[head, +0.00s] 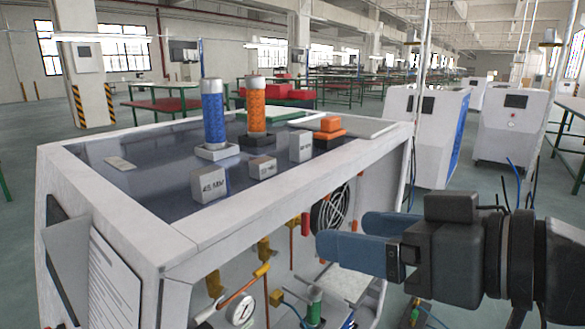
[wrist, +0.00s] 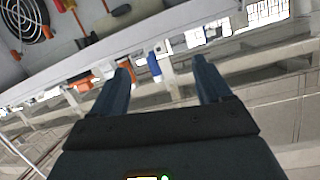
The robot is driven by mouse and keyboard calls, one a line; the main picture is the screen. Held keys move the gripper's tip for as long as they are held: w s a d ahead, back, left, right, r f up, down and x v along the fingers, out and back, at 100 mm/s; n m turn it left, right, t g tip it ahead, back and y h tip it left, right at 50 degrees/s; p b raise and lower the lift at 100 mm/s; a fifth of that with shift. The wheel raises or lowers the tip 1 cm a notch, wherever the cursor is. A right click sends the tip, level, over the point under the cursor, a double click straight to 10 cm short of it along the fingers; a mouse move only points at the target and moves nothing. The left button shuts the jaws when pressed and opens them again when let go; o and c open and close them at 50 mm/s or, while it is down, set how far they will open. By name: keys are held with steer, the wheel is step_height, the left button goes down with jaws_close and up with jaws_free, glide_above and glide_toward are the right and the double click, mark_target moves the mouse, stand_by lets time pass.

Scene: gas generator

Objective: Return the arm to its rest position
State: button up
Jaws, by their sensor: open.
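My gripper (head: 345,233) reaches in from the right in the head view, with its two blue fingers pointing left. The fingers are apart and nothing is between them. The gripper is in front of the right side of the gas generator cabinet (head: 190,240), near its fan. In the wrist view, my gripper (wrist: 162,82) shows two blue fingers spread apart with only background between them. The fan (wrist: 24,20) is at the top left of that view.
On the cabinet top stand a blue cylinder (head: 213,115), an orange cylinder (head: 256,108), several small labelled blocks and an orange block (head: 330,125). Below are a gauge (head: 240,310) and pipes. White machines (head: 430,135) stand behind, at the right.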

steer(key=s+d+f+m+t+h, duration=0.1)
steer(key=s+d+f+m+h, duration=0.15)
steer(key=f, duration=0.35)
steer(key=s+d+f+m+t+h, duration=0.2)
steer(key=s+d+f+m, duration=0.15)
steer(key=f, duration=0.35)
steer(key=s+d+f+m+t+h, duration=0.1)
steer(key=s+d+f+m+h, duration=0.15)
steer(key=f, duration=0.35)
steer(key=s+d+f+h, duration=0.2)
steer(key=s, duration=0.9)
steer(key=s+d+f+h, duration=0.1)
steer(key=s+d+f, duration=0.1)
steer(key=s, duration=0.9)
steer(key=shift+s+d+n+t+h, duration=0.25)
steer(key=shift+d+n+t+h, duration=0.2)
steer(key=shift+d, duration=0.3)
steer(key=shift+f, duration=0.1)
